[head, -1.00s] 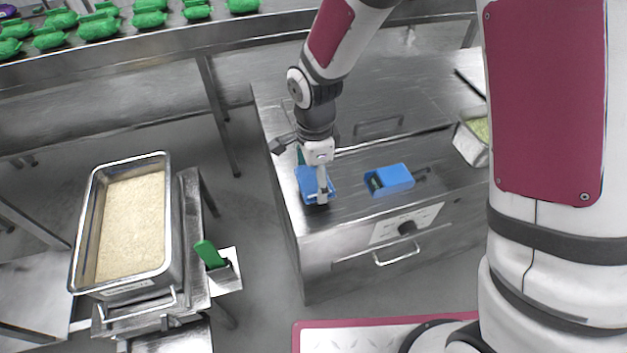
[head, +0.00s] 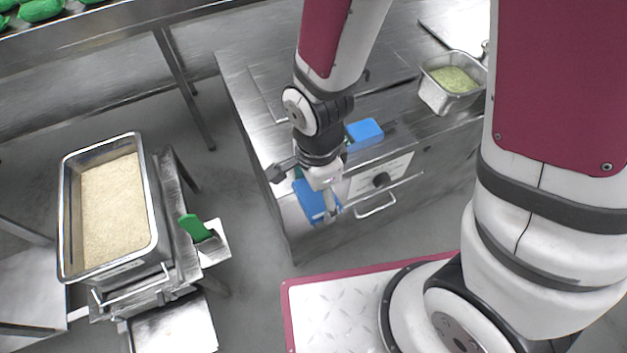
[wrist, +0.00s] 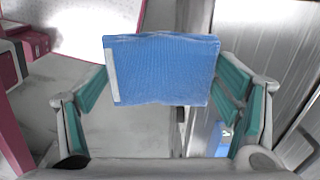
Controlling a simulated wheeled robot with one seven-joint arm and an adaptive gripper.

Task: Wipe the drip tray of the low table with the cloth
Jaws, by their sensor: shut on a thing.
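My gripper (head: 320,198) is shut on a blue cloth (head: 309,200) and holds it over the front left corner of the steel counter. In the wrist view the flat cloth (wrist: 162,70) spans between the teal-padded fingers. The low table (head: 172,195) stands apart to the left and carries a deep steel pan of rice (head: 117,205). A low steel plate (head: 175,320) shows at its front; I cannot tell whether this is the drip tray. My gripper is well to the right of the low table.
A blue box (head: 364,132) stands on the counter (head: 240,88) behind my arm. A pan of green food (head: 452,82) is at the counter's right. A green-handled tool (head: 195,228) rests on a small side plate (head: 213,245). Open floor (head: 245,285) separates counter and low table.

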